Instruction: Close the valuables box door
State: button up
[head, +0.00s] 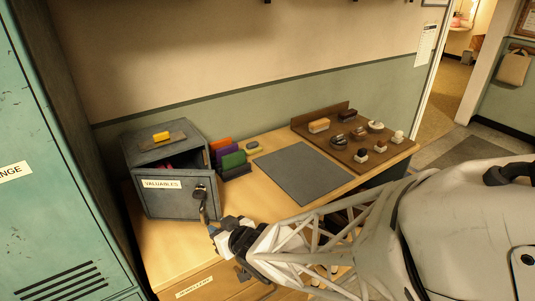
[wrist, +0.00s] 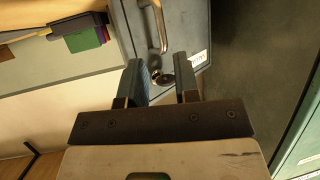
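The grey valuables box (head: 150,150) stands on the left of the desk. Its door (head: 170,205), labelled VALUABLES, is ajar, and something reddish shows in the gap above it. The door's metal handle (head: 204,207) is on its right side. In the wrist view the handle (wrist: 157,28) lies ahead of the fingers, with a round dark lock (wrist: 167,78) near the gap between them. My gripper (head: 218,228) is by the lower right of the door. In the wrist view its fingers (wrist: 162,82) are apart with nothing gripped; whether they touch the door I cannot tell.
A yellow item (head: 161,136) lies on the box top. Coloured upright items (head: 230,158) stand right of the box. A grey mat (head: 303,173) and a brown tray (head: 340,118) of small objects are farther right. A green locker (head: 50,150) stands close on the left.

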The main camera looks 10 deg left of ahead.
jog(key=c, duration=0.5)
jog(key=n, duration=0.2)
jog(key=d+n+y, duration=0.1)
jog(key=shift+s+d+r+n, duration=0.1)
jog(key=shift+s+r+n, duration=0.15)
jog(key=shift+r+n, duration=0.15)
grip_shut()
jog(key=s+d+r+n+t+y, duration=0.2)
jog(key=d+n, duration=0.3)
jog(key=n, duration=0.9)
jog(key=shift+r+t+y, duration=0.4)
jog(key=shift+r, duration=0.05)
jog(key=shift+s, duration=0.1)
